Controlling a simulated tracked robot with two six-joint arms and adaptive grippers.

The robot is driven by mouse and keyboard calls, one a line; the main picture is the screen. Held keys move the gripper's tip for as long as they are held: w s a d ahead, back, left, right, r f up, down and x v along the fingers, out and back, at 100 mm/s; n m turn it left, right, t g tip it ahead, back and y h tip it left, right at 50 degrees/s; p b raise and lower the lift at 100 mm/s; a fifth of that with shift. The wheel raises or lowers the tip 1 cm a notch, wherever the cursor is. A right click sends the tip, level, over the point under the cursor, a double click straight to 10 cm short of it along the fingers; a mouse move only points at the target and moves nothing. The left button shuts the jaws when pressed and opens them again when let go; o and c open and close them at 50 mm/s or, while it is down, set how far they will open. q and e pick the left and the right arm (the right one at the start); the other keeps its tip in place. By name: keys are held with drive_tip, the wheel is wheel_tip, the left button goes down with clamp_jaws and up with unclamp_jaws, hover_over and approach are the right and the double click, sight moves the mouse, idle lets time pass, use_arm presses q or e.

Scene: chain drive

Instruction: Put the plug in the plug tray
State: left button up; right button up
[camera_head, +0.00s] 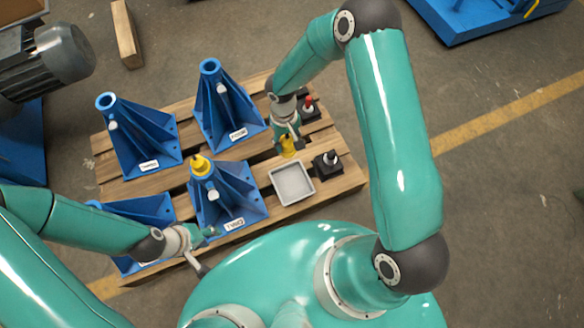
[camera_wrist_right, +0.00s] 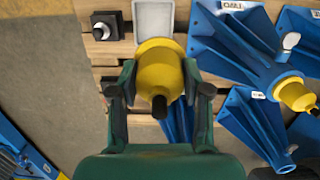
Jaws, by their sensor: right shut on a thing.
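My right gripper (camera_head: 287,134) is shut on a yellow plug (camera_head: 287,147). In the right wrist view the plug (camera_wrist_right: 160,72) sits between the two fingers (camera_wrist_right: 160,92), with a dark tip showing. The plug tray (camera_head: 292,196), a shallow light-grey square, lies on the pallet just below the held plug in the head view. Its pale inside (camera_wrist_right: 153,17) shows beyond the plug in the right wrist view. Another yellow plug (camera_head: 201,165) sits on top of a blue stand. My left gripper (camera_head: 206,251) appears open and empty near the pallet's front edge.
Several blue stands (camera_head: 226,115) stand on the wooden pallet (camera_head: 347,181). A black block with a pin (camera_head: 328,164) is right of the tray, and a red-topped one (camera_head: 309,108) is behind it. A grey motor (camera_head: 45,60) is at the far left.

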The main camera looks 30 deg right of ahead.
drive_tip(key=shift+f, duration=0.1)
drive_tip(key=b, duration=3.1)
hover_over(300, 187)
wheel_tip(300, 187, down, 24)
drive_tip(key=shift+m, duration=0.3)
wheel_tip(300, 187, down, 20)
drive_tip(key=b, duration=0.7)
drive_tip(key=shift+s+r, duration=0.1)
drive_tip(key=shift+r, duration=0.15)
drive_tip(key=shift+b, duration=0.3)
drive_tip(key=o, duration=1.2)
